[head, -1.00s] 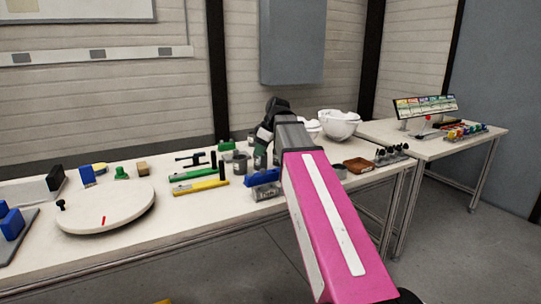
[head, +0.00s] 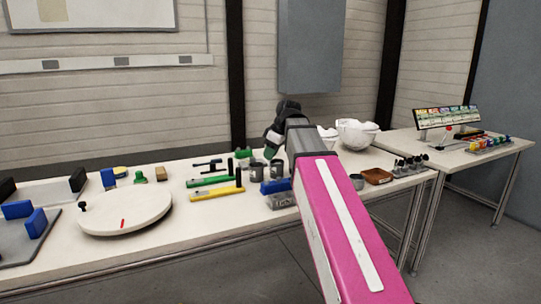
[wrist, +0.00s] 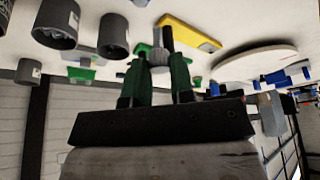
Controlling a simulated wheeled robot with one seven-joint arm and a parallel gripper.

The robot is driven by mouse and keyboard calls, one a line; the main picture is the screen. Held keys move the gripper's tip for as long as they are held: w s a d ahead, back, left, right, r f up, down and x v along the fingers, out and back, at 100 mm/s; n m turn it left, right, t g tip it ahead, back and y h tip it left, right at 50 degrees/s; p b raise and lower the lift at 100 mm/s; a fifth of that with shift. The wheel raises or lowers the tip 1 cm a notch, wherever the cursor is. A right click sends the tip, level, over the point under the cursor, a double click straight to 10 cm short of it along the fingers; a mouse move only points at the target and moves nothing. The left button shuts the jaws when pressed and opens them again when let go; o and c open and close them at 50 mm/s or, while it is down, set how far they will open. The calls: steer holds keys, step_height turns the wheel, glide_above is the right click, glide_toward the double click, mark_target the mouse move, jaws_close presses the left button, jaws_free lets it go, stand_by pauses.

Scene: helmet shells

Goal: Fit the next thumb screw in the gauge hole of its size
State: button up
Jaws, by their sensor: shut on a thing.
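My gripper (head: 271,152) hangs over the middle of the long table, among grey cups and green parts. In the wrist view its two green fingers (wrist: 160,62) are closed on a small grey piece (wrist: 157,38), seemingly a thumb screw; its shape is partly hidden by the fingers. In the head view the held piece cannot be made out. A row of black-knobbed thumb screws (head: 411,163) stands in a grey block near the table's right end, apart from my gripper. I cannot make out the gauge or its holes for certain.
A white turntable (head: 125,212) with a red mark lies at left. Grey cups (head: 256,171) stand close to my gripper. Green and yellow tools (head: 216,193), a brown tray (head: 377,176) and white helmet shells (head: 356,134) are on the table. A second table (head: 470,155) stands at right.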

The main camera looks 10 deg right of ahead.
steer(key=shift+w+d+r, duration=0.15)
steer(key=shift+d+r, duration=0.1)
steer(key=shift+r, duration=0.7)
steer(key=shift+w+d+r, duration=0.15)
steer(key=shift+d+r, duration=0.05)
steer(key=shift+r, duration=0.7)
stand_by(0.4)
glide_above(277, 198)
steer(key=shift+w+f, duration=0.1)
steer(key=shift+f, duration=4.75)
steer(key=shift+f, duration=1.4)
steer(key=shift+r, duration=0.15)
steer(key=shift+r, duration=1.25)
